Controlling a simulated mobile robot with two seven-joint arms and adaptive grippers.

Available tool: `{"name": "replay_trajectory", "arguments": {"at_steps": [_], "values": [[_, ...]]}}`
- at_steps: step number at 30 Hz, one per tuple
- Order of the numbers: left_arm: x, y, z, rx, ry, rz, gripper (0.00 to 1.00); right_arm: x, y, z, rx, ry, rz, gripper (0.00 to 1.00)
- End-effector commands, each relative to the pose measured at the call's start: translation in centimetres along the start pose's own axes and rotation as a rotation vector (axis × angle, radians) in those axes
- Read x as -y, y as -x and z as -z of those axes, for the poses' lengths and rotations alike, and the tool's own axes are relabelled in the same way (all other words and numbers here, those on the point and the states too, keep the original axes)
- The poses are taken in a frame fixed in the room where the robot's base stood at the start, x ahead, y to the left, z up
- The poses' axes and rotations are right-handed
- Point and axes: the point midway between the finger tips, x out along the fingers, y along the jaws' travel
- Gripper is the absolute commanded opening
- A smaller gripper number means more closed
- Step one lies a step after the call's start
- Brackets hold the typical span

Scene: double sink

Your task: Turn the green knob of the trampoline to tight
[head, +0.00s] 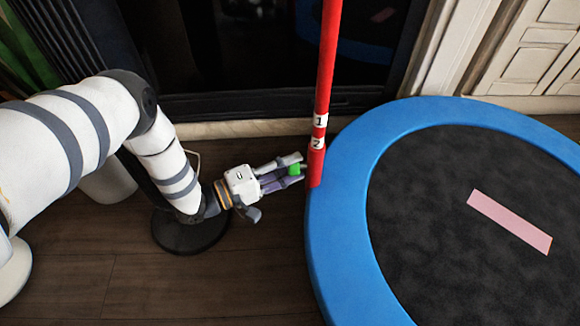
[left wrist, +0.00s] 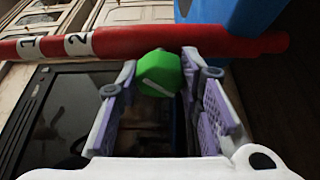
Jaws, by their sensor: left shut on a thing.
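The trampoline (head: 340,234) has a blue padded rim and a black mat, and stands at the right in the head view. A red pole (head: 327,60) with white labels "1" and "2" rises at its left edge. The green knob (head: 295,169) is on the side of the pole's lower sleeve. It also shows in the left wrist view (left wrist: 158,73), with a pale line on its face. My left gripper (head: 296,168) reaches in from the left, its fingers shut on the green knob from both sides. My right gripper is not in view.
A pink strip (head: 508,220) lies on the trampoline mat. A dark glass-fronted unit (head: 260,60) stands behind, and a pale panelled cabinet (head: 545,45) is at the back right. A round black base (head: 190,232) stands on the wooden floor beneath my left arm. The floor at front is clear.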

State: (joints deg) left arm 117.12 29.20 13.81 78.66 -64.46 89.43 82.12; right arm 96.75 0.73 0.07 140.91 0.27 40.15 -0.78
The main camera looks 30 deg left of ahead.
Motion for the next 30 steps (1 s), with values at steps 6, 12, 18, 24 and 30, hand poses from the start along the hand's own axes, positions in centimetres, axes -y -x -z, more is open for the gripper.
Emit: {"name": "replay_trajectory", "arguments": {"at_steps": [6, 12, 18, 24, 30], "values": [[0.3, 0.0, 0.0, 0.0, -0.188, -0.078, 0.05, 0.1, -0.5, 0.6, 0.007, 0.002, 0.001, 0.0], [0.3, 0.0, 0.0, 0.0, -0.358, -0.148, 0.05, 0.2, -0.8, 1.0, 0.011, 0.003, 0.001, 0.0], [0.3, 0.0, 0.0, 0.0, -0.505, -0.209, 0.05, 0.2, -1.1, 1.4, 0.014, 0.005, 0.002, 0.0], [0.2, 0.0, 0.1, 0.001, -0.616, -0.256, 0.05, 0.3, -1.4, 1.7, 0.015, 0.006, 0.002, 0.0], [0.2, 0.0, 0.1, 0.0, -0.684, -0.283, 0.05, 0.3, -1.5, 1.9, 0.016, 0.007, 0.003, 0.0]]}}
